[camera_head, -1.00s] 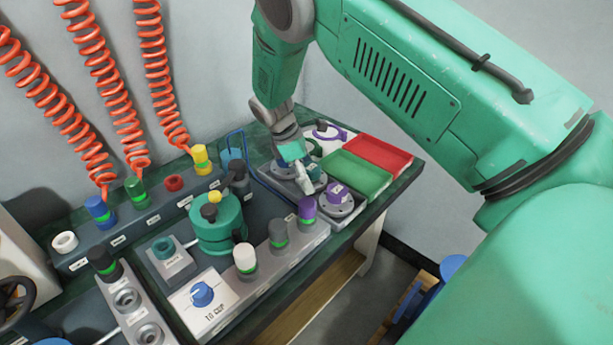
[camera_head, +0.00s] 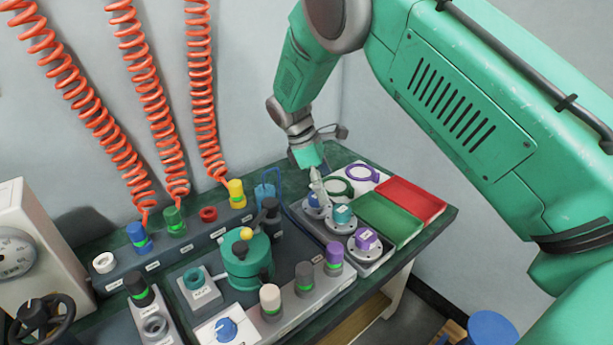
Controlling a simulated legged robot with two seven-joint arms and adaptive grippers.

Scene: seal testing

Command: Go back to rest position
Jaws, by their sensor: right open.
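My right gripper (camera_head: 319,186) hangs from the green right arm over the back of the fixture tray. It is open, with its fingertips close to the blue-topped piece (camera_head: 313,199); whether they touch it I cannot tell. A teal-topped piece (camera_head: 343,214) and a purple-topped piece (camera_head: 365,239) sit on round grey bases in the same tray (camera_head: 375,262). My left gripper is out of view.
A green bin (camera_head: 390,218) and a red bin (camera_head: 411,199) lie right of the tray. A green ring (camera_head: 338,188) and purple ring (camera_head: 362,173) lie behind. A teal pot (camera_head: 246,264) and connector rail (camera_head: 180,248) stand left, below red coiled hoses (camera_head: 153,90).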

